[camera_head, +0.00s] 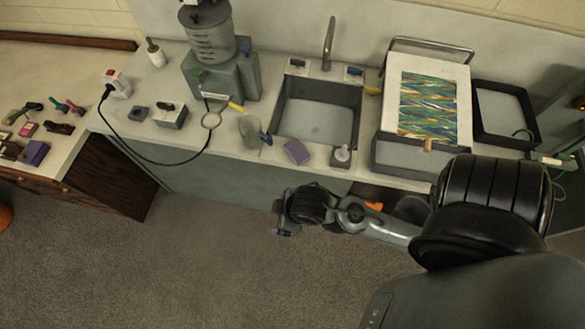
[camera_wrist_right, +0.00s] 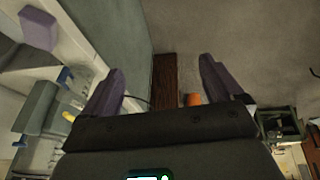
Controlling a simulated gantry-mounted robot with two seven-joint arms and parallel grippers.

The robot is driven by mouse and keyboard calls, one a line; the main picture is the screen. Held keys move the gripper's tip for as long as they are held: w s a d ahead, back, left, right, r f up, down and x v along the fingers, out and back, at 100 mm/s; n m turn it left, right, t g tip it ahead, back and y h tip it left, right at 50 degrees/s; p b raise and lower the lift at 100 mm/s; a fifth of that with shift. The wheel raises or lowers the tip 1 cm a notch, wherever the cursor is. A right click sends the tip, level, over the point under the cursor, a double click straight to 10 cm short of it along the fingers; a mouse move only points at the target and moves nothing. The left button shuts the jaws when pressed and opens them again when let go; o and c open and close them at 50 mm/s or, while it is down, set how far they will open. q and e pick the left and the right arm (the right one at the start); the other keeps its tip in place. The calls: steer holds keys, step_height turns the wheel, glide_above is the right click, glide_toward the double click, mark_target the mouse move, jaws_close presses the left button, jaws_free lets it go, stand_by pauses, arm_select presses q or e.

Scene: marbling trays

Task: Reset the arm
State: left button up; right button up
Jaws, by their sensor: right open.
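My right arm comes in from the lower right in the head view. Its gripper (camera_head: 281,218) hangs over the carpet in front of the counter, apart from it. In the right wrist view the two fingers of the right gripper (camera_wrist_right: 164,75) stand wide apart, with nothing between them. Only floor and furniture show beyond them. My left arm and gripper are not in view.
The counter (camera_head: 228,152) holds a sink (camera_head: 317,112), a blender-like machine (camera_head: 212,45), a purple sponge (camera_head: 297,152) and a marbled sheet (camera_head: 428,105) on a tray. A wooden cabinet (camera_head: 108,180) stands at left. The carpet (camera_head: 200,265) is clear.

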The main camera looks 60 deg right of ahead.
steer(key=s+m, duration=0.1)
steer(key=s+d+m, duration=0.1)
steer(key=shift+s+r+g, duration=0.15)
steer(key=shift+s+g, duration=0.15)
steer(key=shift+g, duration=0.1)
step_height(320, 180, up, 13)
steer(key=p, duration=1.3)
